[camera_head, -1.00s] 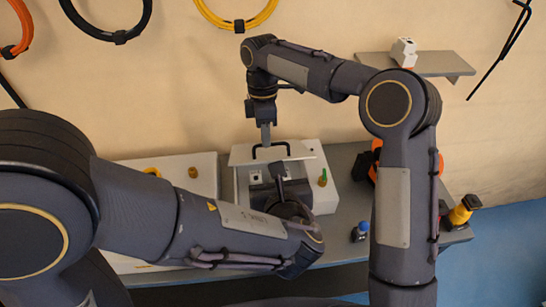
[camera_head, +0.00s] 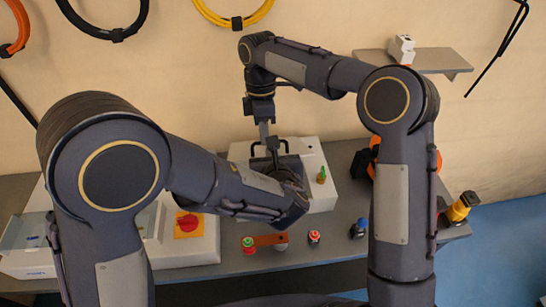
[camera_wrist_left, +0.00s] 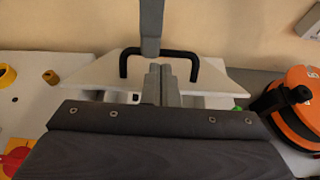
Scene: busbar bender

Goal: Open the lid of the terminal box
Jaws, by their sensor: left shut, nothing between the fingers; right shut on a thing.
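The white terminal box (camera_head: 325,185) stands on the bench, mostly behind my left arm. Its pale lid (camera_wrist_left: 215,78) carries a black handle (camera_wrist_left: 190,58). The lid looks partly raised at its near edge, with part of the interior (camera_wrist_left: 133,98) showing beneath. My right gripper (camera_head: 264,137) comes down from above and is shut on the handle; it also shows in the left wrist view (camera_wrist_left: 151,45). My left gripper (camera_wrist_left: 161,82) is shut and empty, its fingertips at the lid's near edge. Whether they touch the lid cannot be told.
An orange and black round object (camera_wrist_left: 295,105) sits right of the box. A red button on a yellow plate (camera_head: 188,224) lies left. Small buttons, including a green-topped one (camera_head: 248,242), stand along the front. A wall shelf (camera_head: 430,62) is at the back right.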

